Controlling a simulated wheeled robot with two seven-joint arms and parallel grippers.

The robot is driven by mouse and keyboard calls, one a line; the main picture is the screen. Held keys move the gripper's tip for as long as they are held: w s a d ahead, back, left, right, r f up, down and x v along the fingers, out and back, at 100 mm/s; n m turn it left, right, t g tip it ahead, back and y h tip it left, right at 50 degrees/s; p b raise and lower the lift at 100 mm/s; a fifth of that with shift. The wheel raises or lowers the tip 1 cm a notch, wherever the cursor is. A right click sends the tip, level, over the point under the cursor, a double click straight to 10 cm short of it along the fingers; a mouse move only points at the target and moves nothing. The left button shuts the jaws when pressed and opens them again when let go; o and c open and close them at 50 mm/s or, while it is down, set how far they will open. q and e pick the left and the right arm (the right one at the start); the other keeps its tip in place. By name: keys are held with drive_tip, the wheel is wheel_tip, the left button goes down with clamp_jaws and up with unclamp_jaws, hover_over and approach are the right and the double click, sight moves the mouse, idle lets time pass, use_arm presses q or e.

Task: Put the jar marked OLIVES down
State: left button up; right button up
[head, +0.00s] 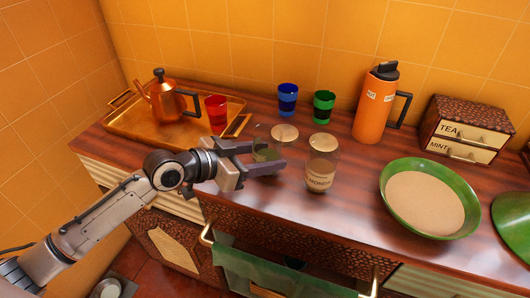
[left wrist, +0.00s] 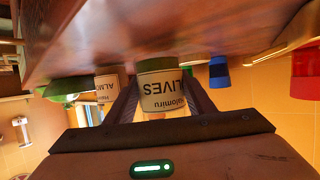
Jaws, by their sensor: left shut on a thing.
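The jar marked OLIVES (left wrist: 163,92) is between the fingers of my left gripper (head: 266,158), which is shut on it. In the left wrist view the jar appears upside down, with its pale label facing the camera. In the head view its glass body and green contents (head: 264,153) show partly behind the fingers. I cannot tell whether its base touches the wooden counter (head: 290,215). A jar marked ALMONDS (head: 320,172) with a gold lid stands just right of the gripper. My right gripper is not in view.
Blue (head: 287,98) and green (head: 323,106) cups stand behind the jars. A brass tray (head: 130,128) holds a copper kettle (head: 165,101) and a red cup (head: 216,110). An orange flask (head: 373,112) and green-rimmed bowl (head: 388,203) stand right. Bare counter lies in front.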

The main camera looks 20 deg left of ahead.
use_arm(q)
drive_tip(key=shift+f, duration=0.4)
idle(0.3)
drive_tip(key=o, duration=1.2)
drive_tip(key=shift+o, duration=0.8)
drive_tip(key=shift+f, duration=0.1)
drive_tip(key=shift+s, duration=0.1)
drive_tip(key=b+v, duration=0.1)
drive_tip(key=v, duration=0.8)
drive_tip(key=shift+a, duration=0.1)
drive_tip(key=shift+s+a+r, duration=0.25)
drive_tip(key=shift+s+r, duration=0.1)
drive_tip(key=shift+s, duration=0.1)
